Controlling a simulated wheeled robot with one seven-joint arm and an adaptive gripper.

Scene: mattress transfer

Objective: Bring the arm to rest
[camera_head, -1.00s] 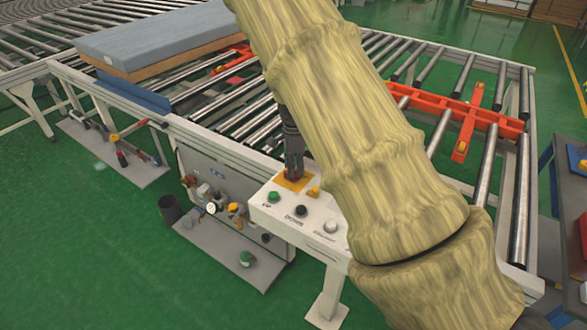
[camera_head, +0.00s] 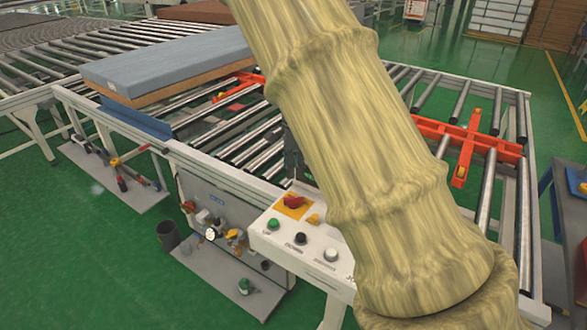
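My arm (camera_head: 365,150), with a yellowish wood-like surface, crosses the picture from the top middle to the lower right. A dark part of my gripper (camera_head: 292,158) shows at the arm's left edge, above the control box. The rest of it, fingertips included, is hidden behind the arm. The white control box (camera_head: 275,238) carries a red button (camera_head: 293,202) on a yellow plate, plus green, black and white buttons. The gripper appears apart from the red button.
A blue-grey mattress (camera_head: 165,62) lies on the roller conveyor (camera_head: 225,185) at the back left. Orange-red cross frames (camera_head: 468,140) sit between the rollers on the right. A blue table (camera_head: 570,195) stands at the right edge. Green floor is open at front left.

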